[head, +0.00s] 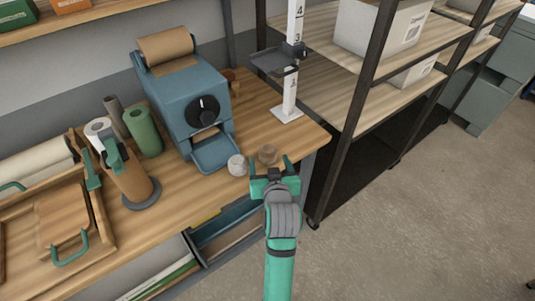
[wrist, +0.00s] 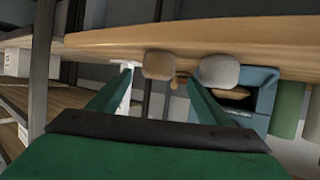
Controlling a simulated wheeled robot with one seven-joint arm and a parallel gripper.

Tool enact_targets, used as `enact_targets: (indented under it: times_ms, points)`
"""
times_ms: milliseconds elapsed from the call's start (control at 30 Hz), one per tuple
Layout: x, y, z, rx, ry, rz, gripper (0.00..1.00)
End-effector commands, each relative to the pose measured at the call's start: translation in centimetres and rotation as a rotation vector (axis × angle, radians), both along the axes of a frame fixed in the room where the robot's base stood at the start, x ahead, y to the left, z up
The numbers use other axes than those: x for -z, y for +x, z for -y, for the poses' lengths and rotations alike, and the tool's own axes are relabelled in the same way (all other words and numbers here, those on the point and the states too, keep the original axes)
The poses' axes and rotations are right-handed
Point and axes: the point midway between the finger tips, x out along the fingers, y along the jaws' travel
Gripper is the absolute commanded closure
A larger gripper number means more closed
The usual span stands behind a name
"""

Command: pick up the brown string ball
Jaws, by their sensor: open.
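The brown string ball (head: 267,154) sits on the wooden workbench near its right front corner. In the wrist view, which is upside down, the brown ball (wrist: 159,65) appears between my two fingertips. My gripper (head: 270,167) is open and empty at the front edge of the bench, just in front of the ball. Its green fingers (wrist: 160,76) point toward the ball, one to each side in the picture. I cannot tell whether they reach around it. A white string ball (head: 238,165) stands just left of the brown one; it also shows in the wrist view (wrist: 219,71).
A blue machine (head: 185,92) with a brown roll stands behind and left of the balls. A white numbered post (head: 292,80) stands behind right. A dark-framed shelf rack (head: 350,110) is to the right. An open drawer (head: 225,228) lies below the bench edge.

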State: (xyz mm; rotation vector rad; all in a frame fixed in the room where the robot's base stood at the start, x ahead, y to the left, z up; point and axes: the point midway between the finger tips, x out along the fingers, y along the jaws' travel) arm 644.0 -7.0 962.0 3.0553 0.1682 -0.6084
Motion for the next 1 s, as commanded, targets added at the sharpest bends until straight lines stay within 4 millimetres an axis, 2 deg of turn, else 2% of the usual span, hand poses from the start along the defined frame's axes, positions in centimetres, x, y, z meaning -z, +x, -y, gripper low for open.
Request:
enact_targets:
  times_ms: [100,333,633,933,967,1000]
  points:
    - [0.6,1.3,-0.1,0.000,-0.001,-0.001,0.29]
    - [1.2,2.6,-0.2,0.001,0.000,-0.001,0.29]
    - [2.8,6.1,-0.4,0.000,0.000,0.000,0.29]
    - [3.0,6.6,-0.4,0.001,0.001,0.001,0.29]
    - [3.0,6.6,-0.4,0.001,0.001,0.001,0.31]
    - [3.0,6.6,-0.4,0.001,0.001,0.001,0.41]
